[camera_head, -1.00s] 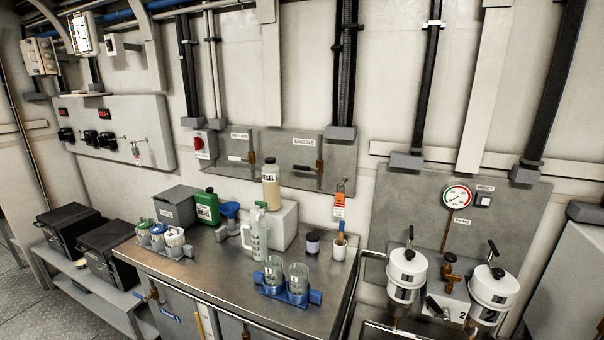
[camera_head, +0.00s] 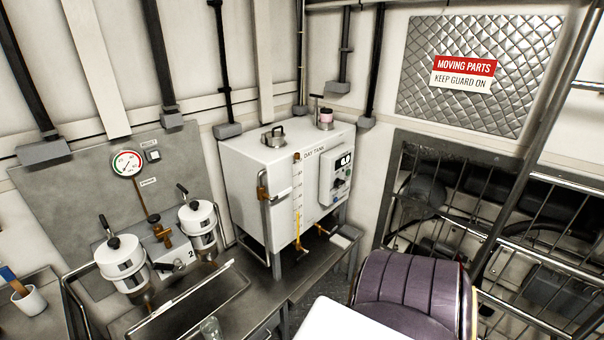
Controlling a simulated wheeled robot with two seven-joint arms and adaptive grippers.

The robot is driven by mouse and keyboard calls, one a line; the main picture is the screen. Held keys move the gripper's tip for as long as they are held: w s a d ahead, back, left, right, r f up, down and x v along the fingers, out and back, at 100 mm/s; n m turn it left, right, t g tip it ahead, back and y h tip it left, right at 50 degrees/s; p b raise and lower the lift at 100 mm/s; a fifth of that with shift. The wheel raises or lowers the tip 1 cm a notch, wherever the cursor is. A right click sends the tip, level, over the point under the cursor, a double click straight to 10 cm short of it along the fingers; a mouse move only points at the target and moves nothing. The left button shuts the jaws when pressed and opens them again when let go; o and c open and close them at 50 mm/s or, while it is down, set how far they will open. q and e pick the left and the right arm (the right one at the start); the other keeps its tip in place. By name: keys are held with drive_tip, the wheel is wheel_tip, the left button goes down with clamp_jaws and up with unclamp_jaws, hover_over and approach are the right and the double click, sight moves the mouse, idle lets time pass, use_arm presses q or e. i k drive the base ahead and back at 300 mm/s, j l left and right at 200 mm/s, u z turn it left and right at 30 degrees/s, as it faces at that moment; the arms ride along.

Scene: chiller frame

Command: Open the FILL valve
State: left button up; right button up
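No label reading FILL is legible, so I cannot tell which valve is the FILL valve. A white box marked DAY TANK (camera_head: 255,165) stands at the middle, with a sight tube (camera_head: 297,205) on its front edge. A brass valve (camera_head: 262,190) sits on the pipe at the tank's left side. A small yellow-brass fitting (camera_head: 322,230) shows below the tank. Another brass valve (camera_head: 162,233) is between two white filter housings, the left one (camera_head: 121,264) and the right one (camera_head: 199,226). Neither of my grippers is in view.
A pressure gauge (camera_head: 127,163) is on the grey wall panel. A control box (camera_head: 336,178) is on the tank's front. A barred guard (camera_head: 500,225) fills the right, under a MOVING PARTS sign (camera_head: 465,66). A purple ribbed shape (camera_head: 405,295) blocks the lower right foreground.

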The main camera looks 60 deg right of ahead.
sight(285, 191)
drive_tip(key=z, duration=1.8)
